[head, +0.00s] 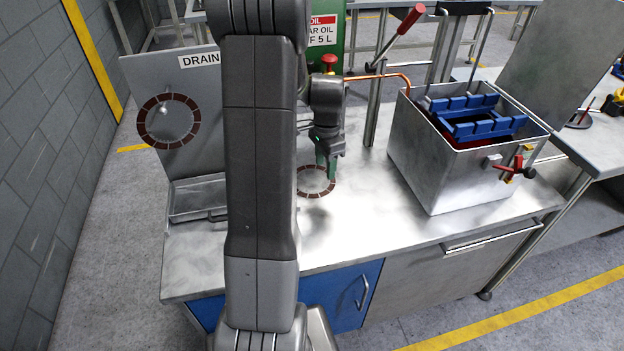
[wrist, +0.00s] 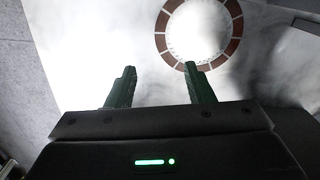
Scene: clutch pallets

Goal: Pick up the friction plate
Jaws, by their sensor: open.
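A friction plate (head: 314,195), a thin ring with brown segments, lies flat on the metal bench top, partly hidden behind my arm in the head view. A like ring (head: 143,122) hangs on the upright drain panel at the left. My gripper (head: 327,170) points down over the back right part of the bench plate. In the wrist view my gripper (wrist: 159,68) has its two green fingers apart with nothing between them. A ring (wrist: 236,30) shows at the top of that view, beyond the fingertips, its far edge cut off; the right fingertip overlaps its near rim.
A metal tank (head: 440,175) with a blue rack (head: 478,127) stands right of my gripper. The drain panel (head: 195,85) and a shallow tray (head: 197,198) are at the left. A green oil container (head: 325,55) and a red-handled lever (head: 408,20) are behind. The bench front is clear.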

